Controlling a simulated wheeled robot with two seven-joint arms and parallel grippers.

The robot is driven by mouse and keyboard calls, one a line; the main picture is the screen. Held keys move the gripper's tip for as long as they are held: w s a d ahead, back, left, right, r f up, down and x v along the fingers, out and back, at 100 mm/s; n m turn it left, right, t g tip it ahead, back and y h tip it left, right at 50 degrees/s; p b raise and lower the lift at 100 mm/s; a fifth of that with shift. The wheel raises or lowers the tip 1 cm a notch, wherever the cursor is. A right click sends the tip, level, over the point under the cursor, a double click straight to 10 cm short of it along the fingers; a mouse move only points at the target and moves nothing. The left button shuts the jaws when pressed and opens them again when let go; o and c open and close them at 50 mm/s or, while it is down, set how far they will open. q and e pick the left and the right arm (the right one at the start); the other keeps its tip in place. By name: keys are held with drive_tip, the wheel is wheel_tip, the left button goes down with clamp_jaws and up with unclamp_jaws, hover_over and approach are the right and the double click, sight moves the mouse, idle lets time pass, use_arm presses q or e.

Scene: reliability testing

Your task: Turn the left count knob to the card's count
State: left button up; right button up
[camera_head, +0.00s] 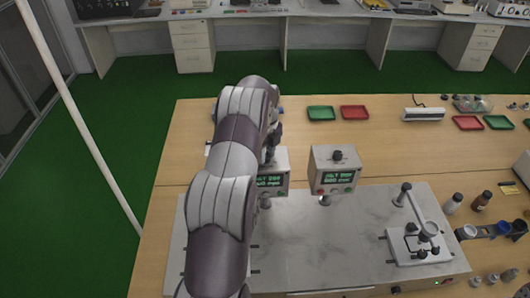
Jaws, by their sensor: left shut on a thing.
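The left control box (277,184) is a grey box with a green-lit display, partly hidden behind my left arm. My left gripper (271,150) is at the top of this box, shut on what appears to be its knob. The knob is hidden by the gripper and arm. A similar right control box (333,171) stands beside it, with a dark knob (337,155) in plain view and a green display. The display text is too small to read surely. I cannot make out a card with a count. My right gripper is not in view.
The boxes stand at the back of a pale marble-like slab (340,240) on a wooden table. A white stand (418,245) is on the slab's right. Green (321,113) and red (354,112) trays lie behind. Bottles (481,200) stand at the right. The slab's middle is clear.

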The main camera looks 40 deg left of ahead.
use_arm(q)
drive_tip(key=shift+d, duration=0.1)
idle(0.3)
drive_tip(key=o, duration=1)
drive_tip(key=shift+o, duration=0.2)
drive_tip(key=shift+d, duration=0.15)
